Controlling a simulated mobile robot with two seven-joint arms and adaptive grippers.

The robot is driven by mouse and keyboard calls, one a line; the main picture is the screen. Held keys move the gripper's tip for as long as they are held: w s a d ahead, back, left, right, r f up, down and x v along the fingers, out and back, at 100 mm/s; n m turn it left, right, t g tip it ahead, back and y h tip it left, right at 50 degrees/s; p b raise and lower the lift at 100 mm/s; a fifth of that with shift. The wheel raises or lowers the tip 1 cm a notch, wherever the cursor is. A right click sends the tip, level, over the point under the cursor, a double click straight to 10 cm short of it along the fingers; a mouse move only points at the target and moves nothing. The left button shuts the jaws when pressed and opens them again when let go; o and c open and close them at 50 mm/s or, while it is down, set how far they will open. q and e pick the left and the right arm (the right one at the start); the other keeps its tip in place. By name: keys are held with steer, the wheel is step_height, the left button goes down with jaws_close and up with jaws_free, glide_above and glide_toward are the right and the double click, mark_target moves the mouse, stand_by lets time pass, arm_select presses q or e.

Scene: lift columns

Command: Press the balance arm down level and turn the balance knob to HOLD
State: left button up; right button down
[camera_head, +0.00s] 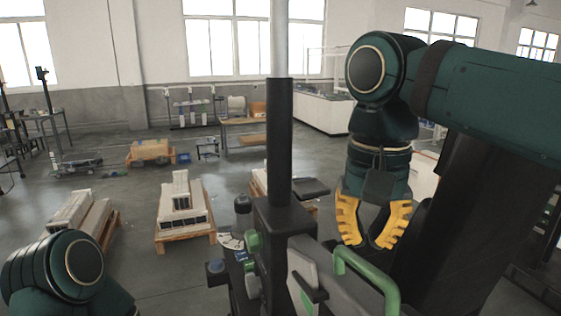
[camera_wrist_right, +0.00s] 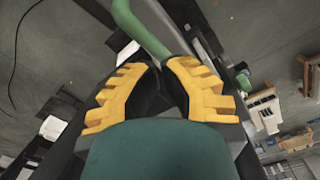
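My right gripper (camera_head: 370,243), with yellow toothed fingers, hangs pointing down in the head view, above and behind a green bar handle (camera_head: 368,272). Its fingertips stand apart with nothing seen between them. In the right wrist view the green bar (camera_wrist_right: 140,25) runs beyond the fingertips (camera_wrist_right: 164,68); I cannot tell if they touch it. The handle is beside the black column mount (camera_head: 275,215). Which is the balance knob is unclear. My left gripper is out of frame.
A tall black column (camera_head: 279,140) rises in the middle. A small black plate (camera_head: 311,187) stands out to its right. Pallets with pale blocks (camera_head: 182,215) stand on the floor beyond, with a wooden bench (camera_head: 240,140) further back. The space left of the controls is open floor.

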mark_target(370, 298)
steer(key=shift+f, duration=0.2)
stand_by(0.3)
steer(key=shift+f+b, duration=1.05)
steer(key=shift+f, duration=0.35)
steer(key=shift+s+d+f+b, duration=0.15)
steer(key=shift+s+f+b, duration=0.2)
steer(key=shift+f+b, duration=0.4)
steer(key=shift+s+d+f+b, duration=0.1)
steer(key=shift+s+f+b, duration=0.35)
steer(key=shift+f, duration=0.45)
steer(key=shift+w, duration=0.1)
steer(key=shift+s+d+f+b, duration=0.1)
steer(key=shift+s+f+b, duration=0.15)
steer(key=shift+f+b, duration=0.5)
steer(key=shift+s+d+f+b, duration=0.1)
steer(key=shift+s+f+b, duration=0.15)
steer(key=shift+f+b, duration=0.5)
steer(key=shift+f, duration=0.2)
